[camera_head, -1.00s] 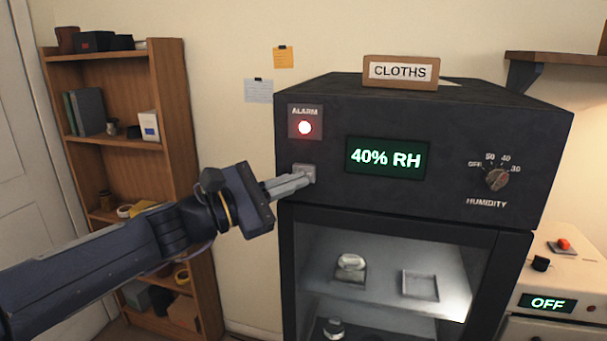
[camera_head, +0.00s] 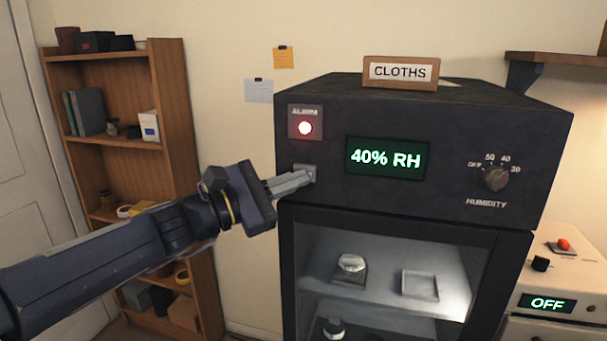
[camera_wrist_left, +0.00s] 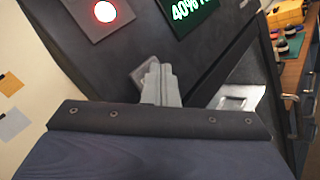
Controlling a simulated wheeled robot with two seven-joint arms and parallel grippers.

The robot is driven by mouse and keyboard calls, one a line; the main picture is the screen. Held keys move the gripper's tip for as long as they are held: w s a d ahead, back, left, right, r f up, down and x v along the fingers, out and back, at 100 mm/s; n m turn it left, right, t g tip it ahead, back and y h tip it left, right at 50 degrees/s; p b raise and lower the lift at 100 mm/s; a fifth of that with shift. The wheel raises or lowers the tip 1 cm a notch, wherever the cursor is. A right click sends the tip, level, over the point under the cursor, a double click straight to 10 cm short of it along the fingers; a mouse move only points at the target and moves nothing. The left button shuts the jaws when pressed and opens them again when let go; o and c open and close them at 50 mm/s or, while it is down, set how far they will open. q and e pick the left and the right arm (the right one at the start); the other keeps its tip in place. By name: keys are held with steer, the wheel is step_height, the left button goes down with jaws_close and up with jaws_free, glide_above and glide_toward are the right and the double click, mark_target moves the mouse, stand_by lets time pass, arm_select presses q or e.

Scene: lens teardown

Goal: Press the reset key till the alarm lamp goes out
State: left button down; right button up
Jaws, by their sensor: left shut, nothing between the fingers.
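The alarm lamp (camera_head: 305,128) glows red on the upper left of the dark cabinet's front panel. It also glows in the left wrist view (camera_wrist_left: 105,11). The grey reset key (camera_head: 303,169) sits below the lamp, partly hidden by my fingers; its edge shows in the left wrist view (camera_wrist_left: 145,74). My left gripper (camera_head: 311,176) is shut and empty, its fingertips at the key's face. They look to be touching it, but how far the key is pressed I cannot tell. My right gripper is not in view.
The cabinet's display (camera_head: 387,158) reads 40% RH, with a humidity knob (camera_head: 496,179) to its right. A CLOTHS box (camera_head: 401,72) stands on top. A wooden bookshelf (camera_head: 172,110) is at the left. A white unit (camera_head: 570,262) with an OFF display stands at the right.

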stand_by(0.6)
arm_select(q)
steer(key=shift+s+a+b, duration=0.25)
steer(key=shift+s+b, duration=0.2)
steer(key=shift+s, duration=0.25)
steer(key=s, duration=0.1)
steer(key=s+a+b, duration=0.1)
steer(key=s, duration=0.2)
steer(key=shift+s+a+b, duration=0.25)
steer(key=shift+s+b, duration=0.15)
